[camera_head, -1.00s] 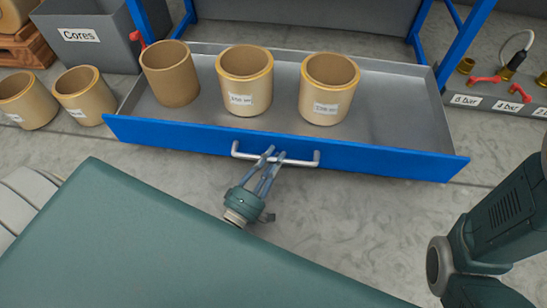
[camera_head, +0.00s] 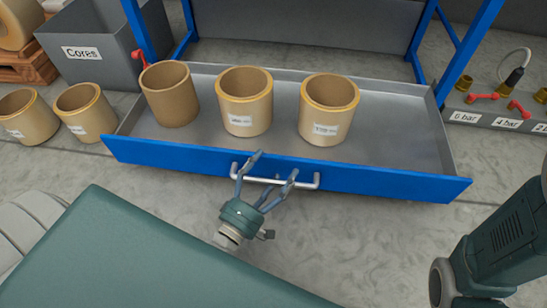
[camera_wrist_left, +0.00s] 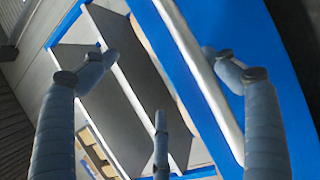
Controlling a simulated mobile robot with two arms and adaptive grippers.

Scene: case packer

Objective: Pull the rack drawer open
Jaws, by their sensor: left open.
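The rack drawer (camera_head: 390,180) has a blue front and a grey metal tray. It stands pulled out from the blue rack frame, with its tray exposed. A silver bar handle (camera_head: 306,184) runs along the middle of its front. My left gripper (camera_head: 275,165) is open at the handle, its fingers spread and reaching over the bar. In the left wrist view the handle (camera_wrist_left: 205,75) passes between the spread fingers of the gripper (camera_wrist_left: 166,60), beside the blue drawer front (camera_wrist_left: 275,60). I cannot tell whether a finger touches the bar. My right gripper is out of view.
Three tan cores (camera_head: 170,95) stand in the drawer. Two more cores (camera_head: 85,110) stand on the floor at left, near a grey "Cores" bin (camera_head: 100,60). Red-handled valves (camera_head: 485,97) are at right. The floor before the drawer's right half is clear.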

